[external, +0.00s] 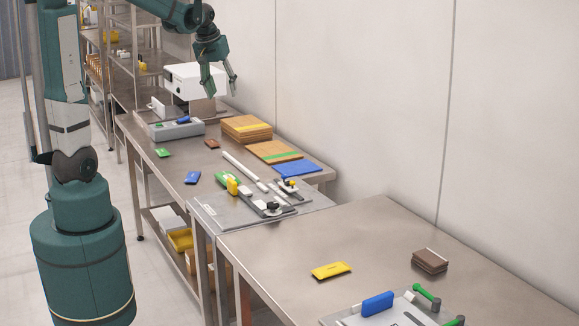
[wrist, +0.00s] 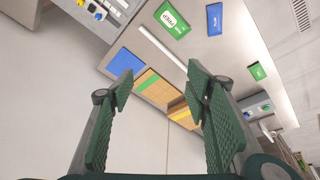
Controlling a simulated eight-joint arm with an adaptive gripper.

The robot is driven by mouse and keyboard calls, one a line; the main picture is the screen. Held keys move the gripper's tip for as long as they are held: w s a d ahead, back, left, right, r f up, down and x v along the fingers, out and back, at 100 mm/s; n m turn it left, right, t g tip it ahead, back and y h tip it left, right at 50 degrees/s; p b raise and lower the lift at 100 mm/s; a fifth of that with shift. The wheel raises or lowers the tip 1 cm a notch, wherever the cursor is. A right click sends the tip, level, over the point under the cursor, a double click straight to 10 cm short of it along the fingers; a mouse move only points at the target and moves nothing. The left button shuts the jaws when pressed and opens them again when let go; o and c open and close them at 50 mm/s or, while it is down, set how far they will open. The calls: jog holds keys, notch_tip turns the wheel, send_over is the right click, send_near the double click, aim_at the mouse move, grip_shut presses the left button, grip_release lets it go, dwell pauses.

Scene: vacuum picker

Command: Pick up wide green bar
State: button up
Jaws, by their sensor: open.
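A wide green bar with white lettering (wrist: 172,18) lies flat at the top of the wrist view. It also shows in the external view as a green piece (external: 226,178) beside a yellow object, partly hidden. A smaller green piece (external: 163,152) lies near the table's left edge, and it also shows in the wrist view (wrist: 257,70). I cannot tell for certain which one the task means. My gripper (external: 220,88) is open and empty, high above the far end of the table and apart from both green pieces. Its spread fingers (wrist: 160,82) frame cardboard sheets in the wrist view.
Stacked cardboard (external: 247,127), a green-striped sheet (external: 275,151) and a blue sheet (external: 297,169) lie along the wall side. A blue piece (external: 192,177) and a white rod (external: 241,166) lie nearby. A white box machine (external: 190,80) stands behind. The near table holds a yellow piece (external: 331,271).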

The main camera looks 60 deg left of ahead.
jog(key=w+a+f+n+g, duration=0.1)
jog(key=a+f+n, duration=0.35)
jog(key=a, duration=1.15)
jog(key=n+g+h, duration=0.2)
jog(key=n, duration=0.3)
send_near(162, 150)
jog(key=shift+w+d, duration=0.2)
jog(key=shift+d, duration=0.2)
jog(key=shift+s+a+f, duration=0.2)
jog(key=shift+f, duration=0.1)
jog(key=shift+f, duration=1.2)
jog(key=shift+f, duration=0.1)
jog(key=shift+d+f+b, duration=0.15)
jog(key=shift+f+b, duration=0.15)
jog(key=shift+f, duration=2.2)
